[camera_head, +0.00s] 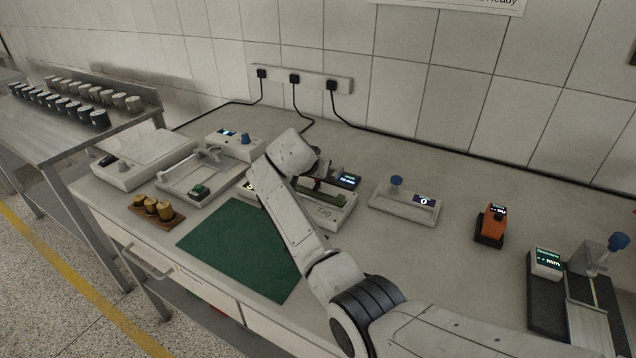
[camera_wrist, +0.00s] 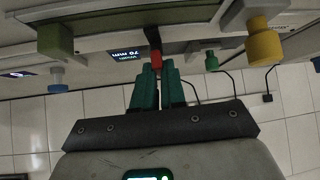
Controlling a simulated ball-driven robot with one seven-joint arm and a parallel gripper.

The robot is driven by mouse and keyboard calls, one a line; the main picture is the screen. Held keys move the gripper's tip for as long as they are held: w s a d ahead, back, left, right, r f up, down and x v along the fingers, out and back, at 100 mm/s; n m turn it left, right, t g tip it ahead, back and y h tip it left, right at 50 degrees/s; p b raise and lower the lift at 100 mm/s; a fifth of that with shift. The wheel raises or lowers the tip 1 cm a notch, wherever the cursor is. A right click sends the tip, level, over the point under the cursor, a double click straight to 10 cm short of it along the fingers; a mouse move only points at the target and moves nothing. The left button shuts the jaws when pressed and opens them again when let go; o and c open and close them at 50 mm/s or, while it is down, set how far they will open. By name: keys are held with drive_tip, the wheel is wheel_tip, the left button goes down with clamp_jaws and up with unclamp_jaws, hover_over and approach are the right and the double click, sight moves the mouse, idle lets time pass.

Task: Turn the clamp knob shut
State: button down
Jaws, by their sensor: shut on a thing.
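My gripper (camera_wrist: 156,72) is in the wrist view, its green fingers together on a small red part (camera_wrist: 154,60), which looks like a knob or lever end on the front of a white device. In the camera_head view my arm reaches over this white device (camera_head: 335,213) with a green bar on top, and hides part of it. My fingertips are hard to make out there. In the wrist view a yellow knob (camera_wrist: 265,47) and a small green knob (camera_wrist: 211,62) are to the right of my fingers. I cannot tell how far the red part is turned.
A dark green mat (camera_head: 235,250) lies in front of the device. A white fixture with a blue knob (camera_head: 397,181) and an orange device (camera_head: 490,226) stand to the right. Brass weights (camera_head: 152,207) sit at the left. Wall cables run behind the bench.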

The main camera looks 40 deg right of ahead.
drive_tip(key=shift+a+f+m+g+b, duration=0.1)
drive_tip(key=shift+f+m+g+b, duration=0.35)
drive_tip(key=shift+m+g+b, duration=0.45)
drive_tip(key=shift+h, duration=0.3)
drive_tip(key=c, duration=1.4)
unclamp_jaws()
drive_tip(key=shift+o, duration=1)
drive_tip(key=shift+r, duration=0.25)
drive_tip(key=v, duration=1)
drive_tip(key=shift+s+a+r, duration=0.15)
drive_tip(key=shift+a+r, duration=0.05)
drive_tip(key=shift+a, duration=0.1)
